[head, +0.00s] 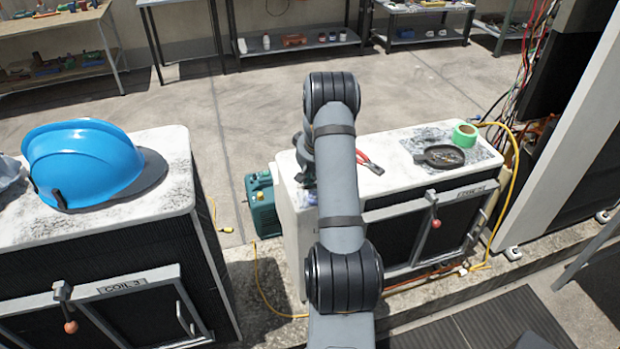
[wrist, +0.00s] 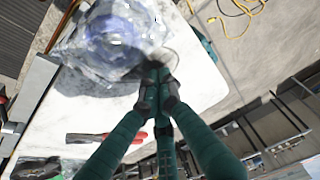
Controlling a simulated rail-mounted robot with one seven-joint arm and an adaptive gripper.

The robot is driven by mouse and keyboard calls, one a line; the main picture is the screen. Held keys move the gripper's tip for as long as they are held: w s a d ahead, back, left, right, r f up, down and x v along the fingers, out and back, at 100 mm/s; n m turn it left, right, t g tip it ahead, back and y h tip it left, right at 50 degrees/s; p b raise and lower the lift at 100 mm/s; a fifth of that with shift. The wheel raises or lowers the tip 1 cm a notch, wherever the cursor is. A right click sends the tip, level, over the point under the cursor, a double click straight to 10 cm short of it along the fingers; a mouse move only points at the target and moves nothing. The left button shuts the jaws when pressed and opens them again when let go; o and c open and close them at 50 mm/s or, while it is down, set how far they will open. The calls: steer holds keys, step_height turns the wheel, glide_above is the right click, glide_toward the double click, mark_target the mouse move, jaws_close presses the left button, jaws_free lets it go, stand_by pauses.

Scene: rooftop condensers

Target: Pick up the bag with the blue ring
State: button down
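A clear, crinkled plastic bag (wrist: 122,38) with a blue-violet ring (wrist: 112,36) inside lies on the white condenser top in the wrist view. In the head view only a small pale part of the bag (head: 306,197) shows beside my arm. My gripper (wrist: 158,88) has green fingers with dark tips. The tips are drawn together at the bag's near edge and appear closed on its plastic. The exact pinch is hidden by the fingers. In the head view my gripper is mostly hidden behind my arm.
Red pliers (head: 369,162), a dark pan (head: 439,157) and green tape (head: 465,134) share the white top (head: 398,150). A green can (head: 262,205) stands left of it. A blue helmet (head: 85,163) and another clear bag (head: 8,172) are on the left unit.

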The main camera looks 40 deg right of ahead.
steer(key=shift+w+d+r, duration=0.25)
steer(key=shift+w, duration=0.2)
steer(key=shift+w+d+r, duration=0.2)
steer(key=shift+w+d, duration=0.05)
steer(key=shift+w, duration=0.2)
steer(key=b+v, duration=0.1)
steer(key=v, duration=0.7)
steer(key=c, duration=2.4)
jaws_free()
steer(key=shift+s+a+r, duration=0.15)
steer(key=shift+s+r, duration=0.05)
steer(key=shift+s, duration=0.05)
steer(key=shift+c, duration=0.2)
steer(key=shift+o, duration=1.3)
steer(key=shift+s+a+r, duration=0.1)
steer(key=shift+s+r, duration=0.05)
steer(key=shift+r, duration=0.15)
steer(key=o, duration=2.1)
